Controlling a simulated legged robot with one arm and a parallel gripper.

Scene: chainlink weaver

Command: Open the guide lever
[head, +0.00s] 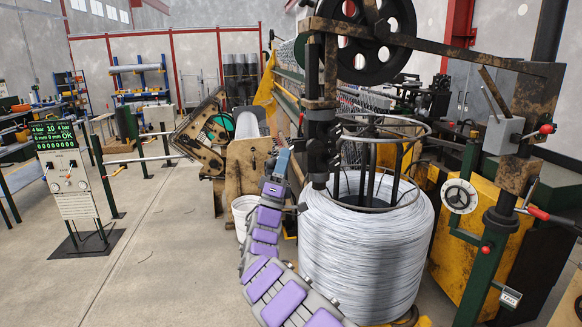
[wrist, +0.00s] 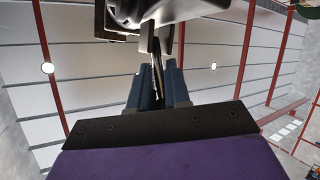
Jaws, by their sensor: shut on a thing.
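My gripper (head: 283,161) is at the end of my purple and grey arm, left of the big wire coil and near a worn wooden-looking stand. In the wrist view its blue fingers (wrist: 157,88) are closed around a thin dark bar (wrist: 157,68). The bar runs up to a dark and grey metal part (wrist: 140,14) at the top. It may be the guide lever, but I cannot tell for sure. In the head view the held part is too small to make out.
A large wire coil (head: 365,262) stands close right of my arm. A machine with red-tipped levers (head: 541,129) and a handwheel (head: 459,196) is at the right. A white bucket (head: 243,213) is beside the arm. A control panel (head: 67,180) stands left, with open floor (head: 165,260) between.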

